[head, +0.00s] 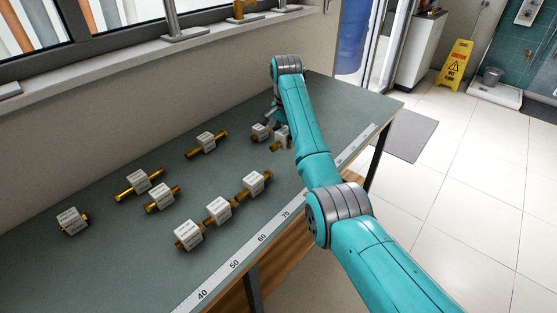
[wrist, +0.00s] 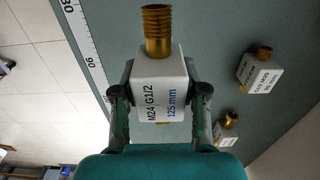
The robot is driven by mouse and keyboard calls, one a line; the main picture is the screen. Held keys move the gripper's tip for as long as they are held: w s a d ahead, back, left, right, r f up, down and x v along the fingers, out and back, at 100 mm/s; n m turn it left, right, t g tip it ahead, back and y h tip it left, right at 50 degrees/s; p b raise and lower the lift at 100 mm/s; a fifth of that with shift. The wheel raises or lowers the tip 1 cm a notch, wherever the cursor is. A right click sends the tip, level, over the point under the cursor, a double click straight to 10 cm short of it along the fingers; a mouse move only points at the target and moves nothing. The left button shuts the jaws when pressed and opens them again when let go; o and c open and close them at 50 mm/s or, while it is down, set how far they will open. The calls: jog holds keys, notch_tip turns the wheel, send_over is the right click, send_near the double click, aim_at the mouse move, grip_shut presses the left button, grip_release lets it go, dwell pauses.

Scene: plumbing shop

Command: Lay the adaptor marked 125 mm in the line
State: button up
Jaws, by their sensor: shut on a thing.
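My gripper (wrist: 160,98) is shut on the adaptor marked M24 G1/2 125 mm (wrist: 160,75), a white block with a threaded brass end pointing up the wrist picture. Its fingers press on both sides of the block. In the head view the held adaptor (head: 282,133) is partly hidden by my arm, and its height over the bench is hard to tell. Three adaptors, a near one (head: 188,235), a middle one (head: 218,210) and a far one (head: 253,182), form a row beside the ruler (head: 234,264).
Other adaptors lie toward the wall: at far left (head: 72,221), mid bench (head: 138,181), in front of it (head: 159,198), farther back (head: 206,142) and near my gripper (head: 260,132). The green bench (head: 345,98) is clear at its far end. A window sill borders the wall.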

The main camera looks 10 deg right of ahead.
aim_at(285, 131)
notch_tip(285, 131, down, 9)
jog(key=shift+r, duration=0.1)
dwell(0.4)
jog(key=shift+f, duration=0.2)
jog(key=o, duration=1.2)
jog(key=shift+o, duration=0.2)
notch_tip(285, 131, up, 12)
jog(key=shift+r, duration=0.15)
jog(key=shift+s+d, duration=0.1)
